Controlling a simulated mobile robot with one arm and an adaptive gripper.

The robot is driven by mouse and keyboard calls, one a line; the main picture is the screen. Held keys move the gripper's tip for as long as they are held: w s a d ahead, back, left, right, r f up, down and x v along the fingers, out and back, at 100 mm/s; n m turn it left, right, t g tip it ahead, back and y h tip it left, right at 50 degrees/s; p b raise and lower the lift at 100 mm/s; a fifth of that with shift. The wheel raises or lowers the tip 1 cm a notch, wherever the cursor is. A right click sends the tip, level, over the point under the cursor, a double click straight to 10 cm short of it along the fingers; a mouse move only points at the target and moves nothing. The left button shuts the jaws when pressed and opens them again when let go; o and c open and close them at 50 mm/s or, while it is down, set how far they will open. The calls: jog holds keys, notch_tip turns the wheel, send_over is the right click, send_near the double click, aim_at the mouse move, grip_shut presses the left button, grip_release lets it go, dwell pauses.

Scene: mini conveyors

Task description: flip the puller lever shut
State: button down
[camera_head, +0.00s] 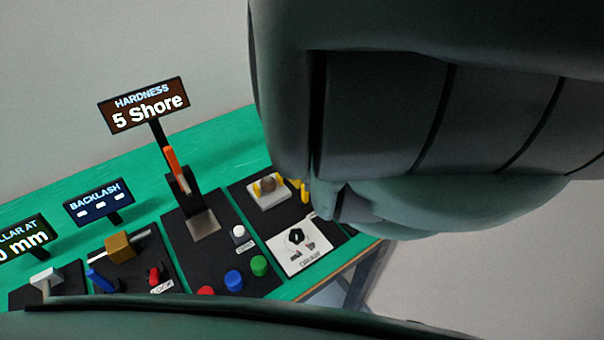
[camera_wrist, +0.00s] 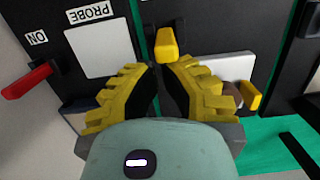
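A yellow lever (camera_wrist: 167,45) stands just beyond my fingertips in the wrist view. It is probably the puller lever, though no puller label shows. In the head view a yellow lever (camera_head: 305,190) shows beside my arm. A white block (camera_head: 268,201) near it holds a brown lump between yellow jaws; its white top (camera_wrist: 228,66) and a yellow jaw (camera_wrist: 250,97) show right of my gripper in the wrist view. My gripper (camera_wrist: 164,68) is open, its yellow ribbed fingers apart with nothing between them. In the head view my arm hides it.
A red lever (camera_wrist: 30,80) marked ON sits left, beside a white PROBE panel (camera_wrist: 97,48). In the head view, a hardness display (camera_head: 145,104), an orange lever (camera_head: 172,163) and green and blue buttons (camera_head: 259,266) stand left. A DRAW panel (camera_head: 300,260) lies nearer.

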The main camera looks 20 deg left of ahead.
aim_at(308, 191)
jog(key=shift+s+d+r+t+y+p, duration=0.2)
jog(key=shift+d+r+t+y+p, duration=0.15)
jog(key=shift+p, duration=1.1)
jog(key=p, duration=0.1)
jog(key=y+p, duration=0.1)
jog(key=p, duration=0.1)
jog(key=shift+s+d+r+t, duration=0.1)
jog(key=shift+s+d+t, duration=0.1)
jog(key=shift+s+t, duration=0.05)
jog(key=shift+s+d+t+y+p, duration=0.25)
jog(key=shift+t+y+p, duration=0.15)
jog(key=shift+y+p, duration=0.2)
jog(key=shift+s+d+f+t+y+b, duration=0.3)
jog(key=shift+d+f+t+y, duration=0.1)
jog(key=shift+t+y, duration=0.25)
jog(key=shift+s+d+f+t+y+b, duration=0.2)
jog(key=shift+d+t+y+b, duration=0.3)
jog(key=shift+b, duration=0.7)
jog(key=shift+s+d+t+y+b, duration=0.1)
jog(key=shift+s+t+y+b, duration=0.3)
jog(key=shift+b, duration=0.65)
jog(key=shift+w+r+g, duration=0.2)
jog(key=shift+r+g, duration=0.05)
jog(key=shift+r, duration=0.2)
jog(key=shift+r+p, duration=0.4)
jog(key=shift+r, duration=0.25)
